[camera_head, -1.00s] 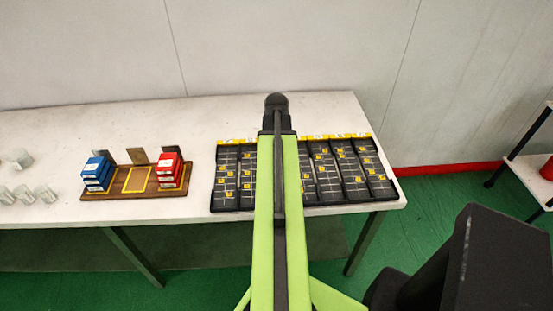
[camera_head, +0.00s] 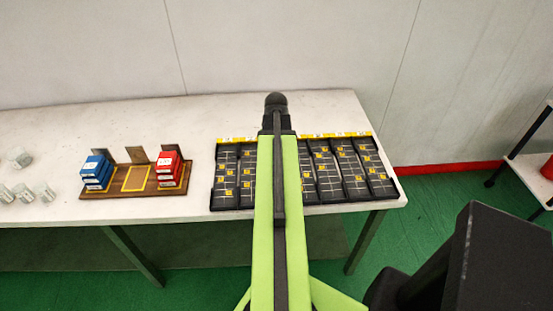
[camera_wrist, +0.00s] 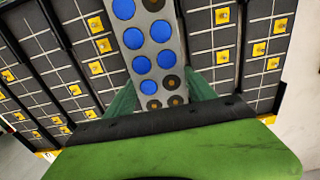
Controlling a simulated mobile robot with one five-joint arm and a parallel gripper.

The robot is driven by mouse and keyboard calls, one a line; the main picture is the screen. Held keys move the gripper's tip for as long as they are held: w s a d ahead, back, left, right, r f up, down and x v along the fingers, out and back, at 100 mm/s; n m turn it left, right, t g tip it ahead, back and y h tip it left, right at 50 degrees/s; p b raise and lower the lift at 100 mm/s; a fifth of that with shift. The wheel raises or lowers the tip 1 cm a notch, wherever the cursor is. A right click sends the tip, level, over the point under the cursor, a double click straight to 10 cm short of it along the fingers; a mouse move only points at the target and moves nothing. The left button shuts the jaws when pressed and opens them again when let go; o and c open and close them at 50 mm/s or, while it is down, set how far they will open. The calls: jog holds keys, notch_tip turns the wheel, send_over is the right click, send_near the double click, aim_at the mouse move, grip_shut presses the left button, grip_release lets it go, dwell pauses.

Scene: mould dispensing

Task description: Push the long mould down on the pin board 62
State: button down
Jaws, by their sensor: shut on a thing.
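The long mould (camera_wrist: 158,60) shows in the wrist view as a light grey strip with two rows of round cavities. Several cavities show blue discs; others, mostly near my gripper, are dark with brownish centres. My gripper (camera_wrist: 160,92) has its two green fingers on either side of the strip's near end and is shut on it. The strip lies in line with the black pin boards beside it. The board under it is hidden, and I cannot tell how fully it is seated. In the head view my arm covers the mould and gripper.
Black pin boards (camera_head: 325,180) with yellow markers stand side by side on the white table (camera_head: 205,120). To the left, a wooden stand (camera_head: 120,191) holds blue boxes (camera_head: 96,171) and red boxes (camera_head: 168,170). Several clear glasses (camera_head: 22,192) stand at the far left. The table between stand and boards is clear.

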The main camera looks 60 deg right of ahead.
jog(key=shift+f+b, duration=1.35)
dwell(0.6)
jog(key=shift+r, duration=0.1)
dwell(0.4)
notch_tip(320, 180, up, 7)
jog(key=p, duration=0.7)
jog(key=shift+r+p, duration=0.2)
jog(key=shift+p, duration=0.15)
jog(key=shift+s+f, duration=0.1)
